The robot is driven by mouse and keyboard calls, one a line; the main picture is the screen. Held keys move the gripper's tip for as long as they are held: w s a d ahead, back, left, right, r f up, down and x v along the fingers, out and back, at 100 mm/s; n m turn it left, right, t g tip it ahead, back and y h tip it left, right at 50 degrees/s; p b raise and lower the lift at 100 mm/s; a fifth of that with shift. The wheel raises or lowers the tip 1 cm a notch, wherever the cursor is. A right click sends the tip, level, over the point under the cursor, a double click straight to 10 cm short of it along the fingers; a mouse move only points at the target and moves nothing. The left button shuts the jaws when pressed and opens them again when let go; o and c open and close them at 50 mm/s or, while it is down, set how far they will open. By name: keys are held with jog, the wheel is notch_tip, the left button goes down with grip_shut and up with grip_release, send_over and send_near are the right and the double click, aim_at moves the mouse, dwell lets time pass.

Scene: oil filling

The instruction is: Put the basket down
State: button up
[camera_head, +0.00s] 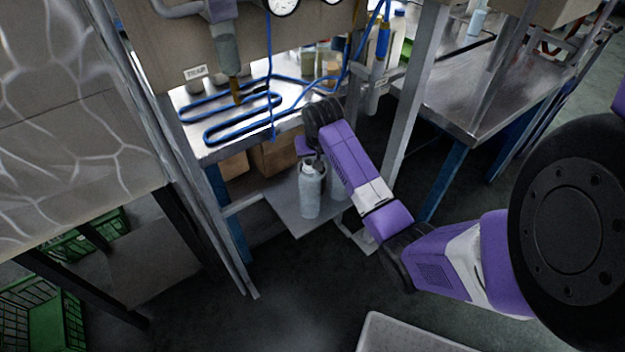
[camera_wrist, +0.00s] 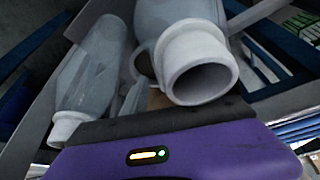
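No basket shows in my gripper. Green slatted crates, basket-like, stand at the lower left under a bench, one at the front (camera_head: 42,318) and one behind it (camera_head: 85,238). My gripper (camera_head: 308,147) is at the end of my purple arm, above the metal lower shelf (camera_head: 292,222). A grey-white bottle (camera_head: 310,196) is upright just below it. The wrist view shows a bottle with an open mouth (camera_wrist: 200,65) close up and a second bottle (camera_wrist: 92,85) to its left. The fingertips are hidden, so I cannot tell whether they hold anything.
A metal bench (camera_head: 200,118) with blue tubing stands above the shelf. Grey posts flank the shelf, with one upright (camera_head: 413,90) right of my arm. A pale tray edge (camera_head: 400,335) shows at the bottom. Dark floor at lower centre is clear.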

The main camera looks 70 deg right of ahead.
jog(key=shift+x, duration=1.35)
grip_shut()
dwell(0.3)
